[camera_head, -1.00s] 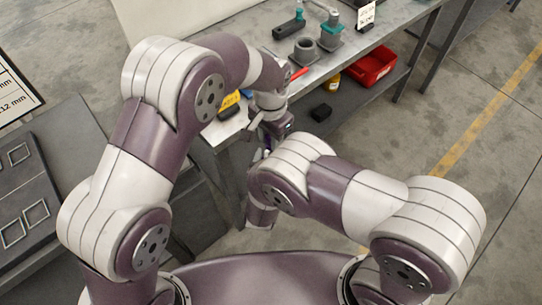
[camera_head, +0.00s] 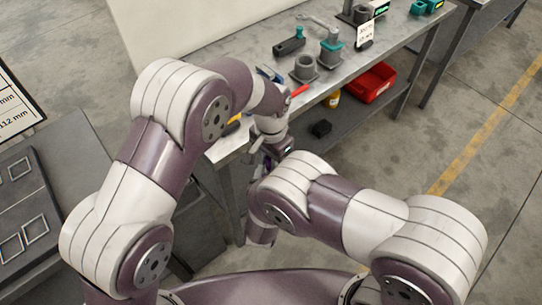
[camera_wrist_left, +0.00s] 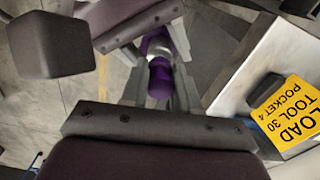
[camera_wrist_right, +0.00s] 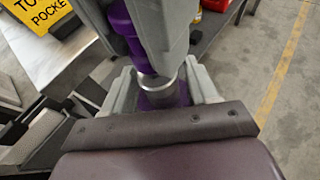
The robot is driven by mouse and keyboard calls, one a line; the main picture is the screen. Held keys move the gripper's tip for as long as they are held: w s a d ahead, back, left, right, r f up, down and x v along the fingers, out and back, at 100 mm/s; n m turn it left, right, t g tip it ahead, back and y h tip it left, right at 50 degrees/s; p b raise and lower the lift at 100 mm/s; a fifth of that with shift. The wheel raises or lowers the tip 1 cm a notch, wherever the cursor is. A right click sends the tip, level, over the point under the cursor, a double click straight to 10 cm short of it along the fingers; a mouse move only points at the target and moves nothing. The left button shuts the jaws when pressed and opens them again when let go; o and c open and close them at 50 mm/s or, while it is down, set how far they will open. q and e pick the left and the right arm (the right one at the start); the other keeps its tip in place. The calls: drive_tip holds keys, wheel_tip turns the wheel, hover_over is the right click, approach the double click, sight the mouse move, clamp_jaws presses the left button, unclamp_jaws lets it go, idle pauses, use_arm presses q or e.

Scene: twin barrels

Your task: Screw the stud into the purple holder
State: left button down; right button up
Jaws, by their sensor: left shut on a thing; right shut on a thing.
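In the head view my left gripper (camera_head: 262,150) points down beside the bench corner, close to my right wrist, which hides most of what lies between them. In the left wrist view my left gripper (camera_wrist_left: 159,84) is shut on a purple round piece. In the right wrist view my right gripper (camera_wrist_right: 166,92) is shut on the purple holder (camera_wrist_right: 164,101), with a silver ring at its top. A longer purple part (camera_wrist_right: 127,35) rises from the ring beside a grey finger. The stud cannot be told apart clearly, nor can I see how far the parts are engaged.
A steel bench (camera_head: 345,68) lies ahead, bearing a grey cylindrical socket (camera_head: 305,68) and a teal-and-grey fixture (camera_head: 330,54). A red bin (camera_head: 371,82) sits on its lower shelf. A yellow sign (camera_wrist_left: 291,112) stands near the left gripper. Open floor lies right.

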use_arm(q)
drive_tip(key=shift+f, duration=0.5)
idle(0.4)
drive_tip(key=c, duration=0.8)
unclamp_jaws()
drive_tip(key=shift+c, duration=0.2)
wheel_tip(320, 180, up, 4)
drive_tip(key=shift+r, duration=0.25)
drive_tip(key=shift+o, duration=0.3)
